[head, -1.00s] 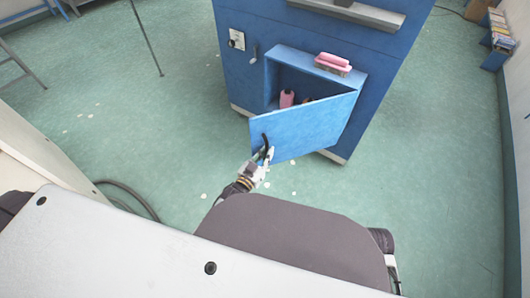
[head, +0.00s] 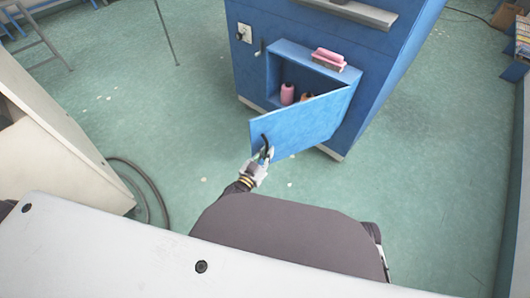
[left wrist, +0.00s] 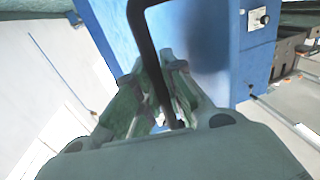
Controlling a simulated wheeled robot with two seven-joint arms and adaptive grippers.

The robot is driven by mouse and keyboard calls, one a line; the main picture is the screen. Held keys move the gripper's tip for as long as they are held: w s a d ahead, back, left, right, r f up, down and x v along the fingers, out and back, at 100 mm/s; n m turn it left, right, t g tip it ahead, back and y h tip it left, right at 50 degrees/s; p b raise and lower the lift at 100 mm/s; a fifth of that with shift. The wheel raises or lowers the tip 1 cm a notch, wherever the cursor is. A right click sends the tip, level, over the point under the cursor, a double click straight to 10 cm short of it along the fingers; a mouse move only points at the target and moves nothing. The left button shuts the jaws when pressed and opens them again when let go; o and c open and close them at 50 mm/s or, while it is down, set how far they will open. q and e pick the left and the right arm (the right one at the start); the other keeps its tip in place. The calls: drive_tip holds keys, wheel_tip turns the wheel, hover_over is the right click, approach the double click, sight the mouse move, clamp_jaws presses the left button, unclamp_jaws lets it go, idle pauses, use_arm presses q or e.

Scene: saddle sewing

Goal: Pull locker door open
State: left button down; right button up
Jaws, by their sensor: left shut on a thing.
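The blue locker door (head: 300,123) stands part-way open in the head view, hinged at its right side and swung out toward me. Its black handle (head: 265,143) is near the door's free left edge. My left gripper (head: 264,158) is at that handle and shut on it. In the left wrist view the black handle (left wrist: 146,52) runs down between the fingers of the left gripper (left wrist: 172,105). The locker (head: 282,78) is a blue box on a larger blue cabinet. Pink and orange spools (head: 287,94) show inside it. My right gripper is not in view.
A pink-handled brush (head: 329,58) lies on top of the locker. A pale cabinet (head: 60,140) stands at the left, with a dark hose (head: 150,190) on the floor beside it. The green floor (head: 430,190) right of the door is clear.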

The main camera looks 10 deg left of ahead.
use_arm(q)
drive_tip(key=shift+s+d, duration=0.15)
drive_tip(key=shift+d, duration=0.05)
idle(0.4)
drive_tip(key=c, duration=1.5)
unclamp_jaws()
drive_tip(key=shift+s, duration=0.15)
drive_tip(key=shift+v, duration=5.9)
